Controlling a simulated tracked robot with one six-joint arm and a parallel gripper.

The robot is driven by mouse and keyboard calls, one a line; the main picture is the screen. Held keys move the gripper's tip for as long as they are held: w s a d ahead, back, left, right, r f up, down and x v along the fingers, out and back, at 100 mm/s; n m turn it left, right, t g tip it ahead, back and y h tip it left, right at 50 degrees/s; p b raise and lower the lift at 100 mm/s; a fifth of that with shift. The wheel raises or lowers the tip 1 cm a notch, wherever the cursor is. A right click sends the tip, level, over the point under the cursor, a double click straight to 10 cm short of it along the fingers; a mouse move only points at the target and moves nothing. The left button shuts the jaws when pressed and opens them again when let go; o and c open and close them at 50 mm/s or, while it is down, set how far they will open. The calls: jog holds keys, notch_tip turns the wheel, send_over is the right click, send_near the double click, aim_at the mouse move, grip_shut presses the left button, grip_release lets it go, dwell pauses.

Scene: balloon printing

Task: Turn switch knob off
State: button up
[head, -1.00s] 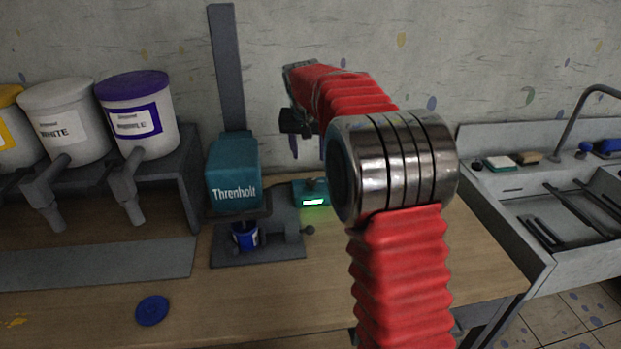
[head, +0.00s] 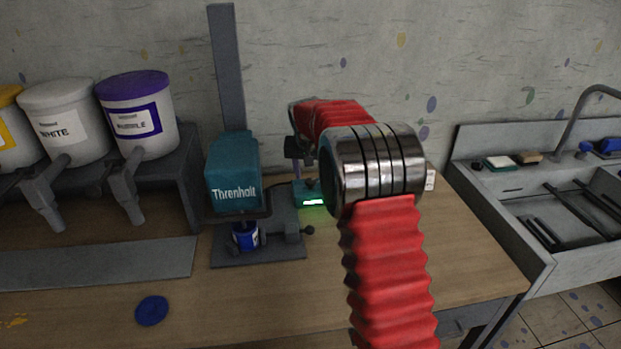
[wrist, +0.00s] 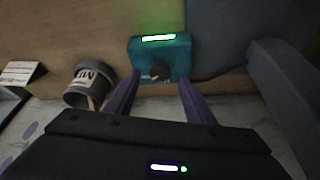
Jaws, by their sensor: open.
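A small teal switch box (head: 309,193) stands on the table beside the Threnholt machine (head: 233,180), with a green-lit display on its front. In the wrist view the switch box (wrist: 143,52) shows its lit display, and a dark knob (wrist: 160,71) sits on its top. My gripper (wrist: 153,82) is open, and its two purple fingers reach toward the box with the knob between their tips in the picture. I cannot tell whether the fingers touch it. In the head view my gripper (head: 297,168) hangs just above the box, partly hidden by my wrist.
A blue can (head: 245,237) sits in the machine. A grey can (wrist: 89,84) stands near the box in the wrist view. Paint buckets (head: 138,116) are on a rack at left, a blue lid (head: 151,311) lies in front, and a sink (head: 560,215) is at right.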

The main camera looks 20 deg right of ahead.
aim_at(311, 181)
jog(key=shift+x, duration=1.55)
jog(key=shift+c, duration=0.7)
jog(key=c, duration=0.9)
